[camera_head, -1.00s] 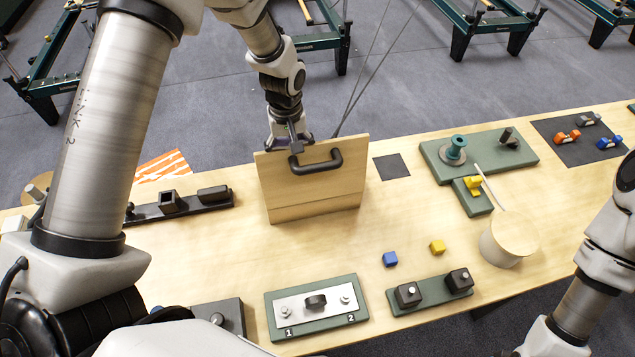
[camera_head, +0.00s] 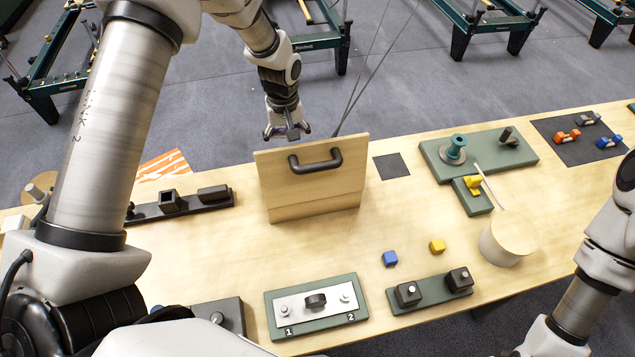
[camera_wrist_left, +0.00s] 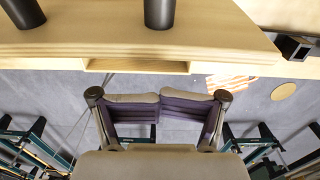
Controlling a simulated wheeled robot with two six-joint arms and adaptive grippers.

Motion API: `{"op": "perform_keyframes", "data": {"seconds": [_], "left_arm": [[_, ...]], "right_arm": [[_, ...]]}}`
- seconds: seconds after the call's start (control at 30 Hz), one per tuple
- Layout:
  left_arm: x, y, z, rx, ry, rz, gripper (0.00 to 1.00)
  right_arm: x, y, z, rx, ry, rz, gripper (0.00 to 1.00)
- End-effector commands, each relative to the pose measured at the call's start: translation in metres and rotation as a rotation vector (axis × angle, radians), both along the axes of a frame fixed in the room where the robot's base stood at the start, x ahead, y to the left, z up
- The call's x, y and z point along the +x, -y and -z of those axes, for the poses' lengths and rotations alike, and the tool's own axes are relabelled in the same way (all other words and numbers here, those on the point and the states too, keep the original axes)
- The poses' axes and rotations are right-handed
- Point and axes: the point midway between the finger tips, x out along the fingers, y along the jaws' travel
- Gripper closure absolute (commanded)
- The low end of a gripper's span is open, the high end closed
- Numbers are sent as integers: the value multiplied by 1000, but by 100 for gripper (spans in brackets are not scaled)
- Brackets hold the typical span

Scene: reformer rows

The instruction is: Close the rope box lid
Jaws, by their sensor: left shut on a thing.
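The wooden rope box lid (camera_head: 330,185) stands upright on the table, with a dark handle (camera_head: 316,160) on the face toward the head camera. A seam crosses the panel low down; the rest of the box is hidden or cannot be told apart. In the left wrist view the wooden edge (camera_wrist_left: 130,48) and two dark handle posts (camera_wrist_left: 159,12) show at the top. My left gripper (camera_head: 288,132) is just above and behind the lid's top edge, apart from the handle. Its fingers (camera_wrist_left: 159,108) are drawn together, and I see no object between them. My right gripper is out of view.
A dark block rail (camera_head: 180,202) lies left of the lid. A round container (camera_head: 508,240) stands right.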

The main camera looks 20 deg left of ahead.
Motion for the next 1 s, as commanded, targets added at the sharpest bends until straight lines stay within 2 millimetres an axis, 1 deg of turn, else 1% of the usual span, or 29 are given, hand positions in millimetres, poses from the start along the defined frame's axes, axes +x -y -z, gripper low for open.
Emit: {"op": "perform_keyframes", "data": {"seconds": [0.2,0.57,0.8,1.0], "left_arm": [[13,-10,6,0,0,0,100],[15,-12,7,0,0,0,100],[28,-21,17,0,0,-1,100],[35,-27,21,0,0,0,100]], "right_arm": [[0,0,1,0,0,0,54],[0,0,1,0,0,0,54],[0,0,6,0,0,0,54],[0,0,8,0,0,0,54]]}}
